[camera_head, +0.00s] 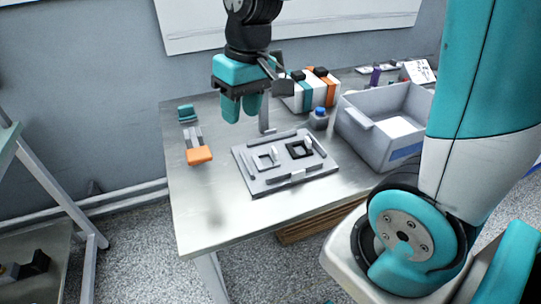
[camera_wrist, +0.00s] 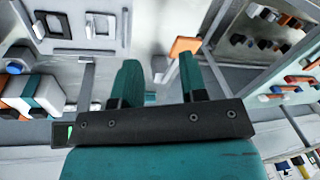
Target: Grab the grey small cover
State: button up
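My gripper (camera_head: 241,108), with teal fingers, hangs above the back of the table, clear of the plate. In the wrist view the fingers of my gripper (camera_wrist: 158,80) are apart, with nothing visibly held between them. A grey fixture plate (camera_head: 250,186) lies on the table below and to the right of my gripper. On it are a small light grey square frame (camera_head: 261,162) and a black one (camera_head: 299,149); the wrist view also shows the light frame (camera_wrist: 101,15) and the dark frame (camera_wrist: 53,14). I cannot tell which grey part is the small cover.
An orange-ended grey item (camera_head: 199,155) and a teal block (camera_head: 187,112) lie on the table's left side. A grey bin (camera_head: 376,152) stands right of the plate. Orange and white boxes (camera_head: 304,97) and a blue-capped bottle (camera_head: 319,118) stand behind. The table's front left is clear.

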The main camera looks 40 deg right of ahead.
jog(key=w+d+f+m+h, duration=0.1)
jog(key=w+d+f+m, duration=0.2)
jog(key=d, duration=0.4)
jog(key=w+d+f+m+h, duration=0.1)
jog(key=w+d+f+m, duration=0.1)
jog(key=w+d, duration=0.35)
send_over(274, 149)
jog(key=shift+g, duration=0.4)
notch_tip(274, 149, down, 12)
jog(key=shift+r, duration=0.25)
jog(key=shift+f+p, duration=0.5)
jog(key=shift+f, duration=2.4)
grip_shut()
